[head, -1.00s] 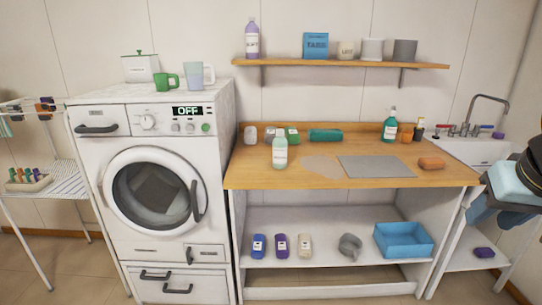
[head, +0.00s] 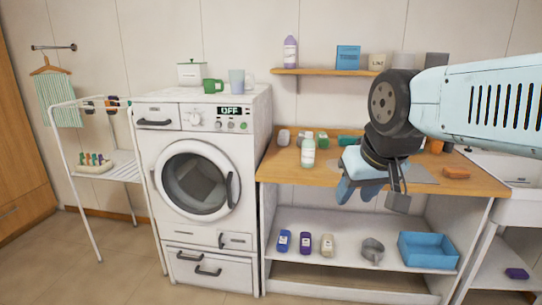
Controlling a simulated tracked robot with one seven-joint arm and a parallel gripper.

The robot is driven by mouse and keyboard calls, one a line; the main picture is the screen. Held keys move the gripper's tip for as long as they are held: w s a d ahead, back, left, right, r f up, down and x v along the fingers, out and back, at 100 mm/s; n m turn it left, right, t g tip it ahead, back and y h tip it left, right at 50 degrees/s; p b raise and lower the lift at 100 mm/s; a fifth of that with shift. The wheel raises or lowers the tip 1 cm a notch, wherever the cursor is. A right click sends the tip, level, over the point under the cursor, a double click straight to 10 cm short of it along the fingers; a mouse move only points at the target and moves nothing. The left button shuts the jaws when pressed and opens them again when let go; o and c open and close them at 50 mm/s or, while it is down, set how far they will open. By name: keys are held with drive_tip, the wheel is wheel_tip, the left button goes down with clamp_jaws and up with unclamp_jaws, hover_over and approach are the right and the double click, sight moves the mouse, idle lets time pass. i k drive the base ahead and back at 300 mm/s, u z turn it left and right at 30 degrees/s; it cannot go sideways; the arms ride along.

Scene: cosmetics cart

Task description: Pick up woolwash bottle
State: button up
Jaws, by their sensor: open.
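Labels are too small to read, so I cannot tell for sure which bottle is the woolwash. A pale green bottle with a white label (head: 308,152) stands upright on the wooden counter. A lavender bottle (head: 290,52) stands on the wall shelf at its left end. My gripper (head: 374,198) is open and empty, in front of the counter's front edge, to the right of the pale green bottle and apart from it. My arm hides the right part of the counter, where a teal bottle stood in the earlier view.
Several small containers, one a green box (head: 322,141), stand behind the pale green bottle. An orange block (head: 456,173) lies at the counter's right. The wall shelf (head: 330,72) overhangs the back. A washing machine (head: 198,185) stands left; a blue bin (head: 428,250) sits below.

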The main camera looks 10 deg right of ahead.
sight(307, 151)
drive_tip(key=u, duration=0.45)
drive_tip(key=i, duration=1)
drive_tip(key=z, duration=0.05)
